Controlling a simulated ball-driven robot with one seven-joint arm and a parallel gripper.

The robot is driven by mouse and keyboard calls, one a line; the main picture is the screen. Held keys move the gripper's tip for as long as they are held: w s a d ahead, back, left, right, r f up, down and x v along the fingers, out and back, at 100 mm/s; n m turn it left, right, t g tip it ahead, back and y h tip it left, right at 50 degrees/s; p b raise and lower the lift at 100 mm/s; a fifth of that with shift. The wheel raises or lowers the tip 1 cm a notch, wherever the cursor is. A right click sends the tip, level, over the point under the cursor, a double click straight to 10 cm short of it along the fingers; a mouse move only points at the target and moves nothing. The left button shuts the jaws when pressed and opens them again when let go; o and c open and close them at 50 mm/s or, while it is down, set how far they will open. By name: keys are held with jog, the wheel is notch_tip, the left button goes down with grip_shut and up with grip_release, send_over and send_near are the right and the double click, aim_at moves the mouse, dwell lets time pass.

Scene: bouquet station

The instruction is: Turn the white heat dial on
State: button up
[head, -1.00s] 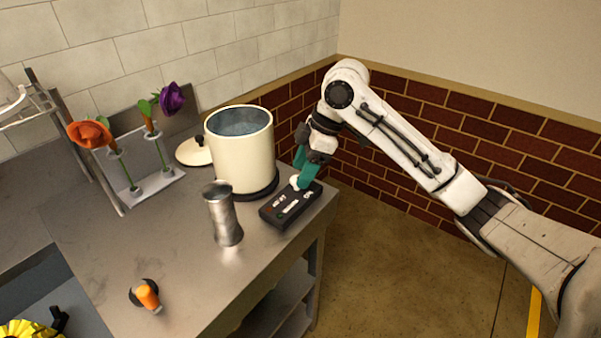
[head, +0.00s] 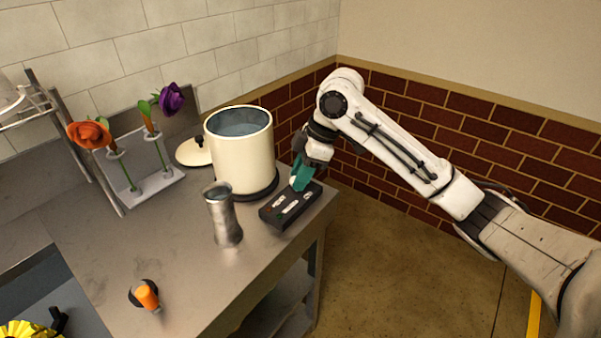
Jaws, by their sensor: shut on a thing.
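A black control box (head: 270,215) with small marks and a light slot on its top sits at the right edge of the steel table. My gripper (head: 300,184) reaches down from the right to the far end of this box. Its teal fingers are shut on the white heat dial, which they almost fully hide. I cannot tell the dial's angle. A cream pot (head: 238,160) of liquid stands on a dark round base (head: 262,192) just left of my gripper.
A metal vase (head: 223,215) stands left of the box. A pot lid (head: 192,152) lies behind the pot. A rack (head: 150,187) holds an orange flower (head: 90,134) and a purple one (head: 171,98). An orange-handled tool (head: 148,297) is near the front. The table's middle is clear.

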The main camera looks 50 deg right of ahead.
jog(key=shift+c, duration=0.6)
jog(key=shift+a+m, duration=0.1)
jog(key=shift+m, duration=0.2)
jog(key=m+p, duration=0.1)
jog(key=m+t+h+p, duration=0.1)
jog(key=m+p, duration=0.1)
jog(key=shift+s+a+r+m, duration=0.1)
jog(key=shift+a+r+m, duration=0.1)
jog(key=shift+m, duration=0.1)
jog(key=m+p, duration=0.1)
jog(key=m+h+p, duration=0.1)
jog(key=m+p, duration=0.1)
jog(key=m+h+p, duration=0.1)
jog(key=m+p, duration=0.1)
jog(key=shift+s+a, duration=0.1)
jog(key=shift+a, duration=0.15)
jog(key=m+h+p, duration=0.2)
jog(key=m+p, duration=0.3)
jog(key=p, duration=0.1)
jog(key=shift+a+m, duration=0.1)
jog(key=shift+m, duration=0.2)
jog(key=shift+f+m+g+h+p, duration=0.1)
jog(key=shift+m+g+h+p, duration=0.35)
jog(key=shift+m+p, duration=0.95)
jog(key=shift+w+m+h, duration=0.2)
jog(key=shift+m+h, duration=0.05)
jog(key=shift+m, duration=0.05)
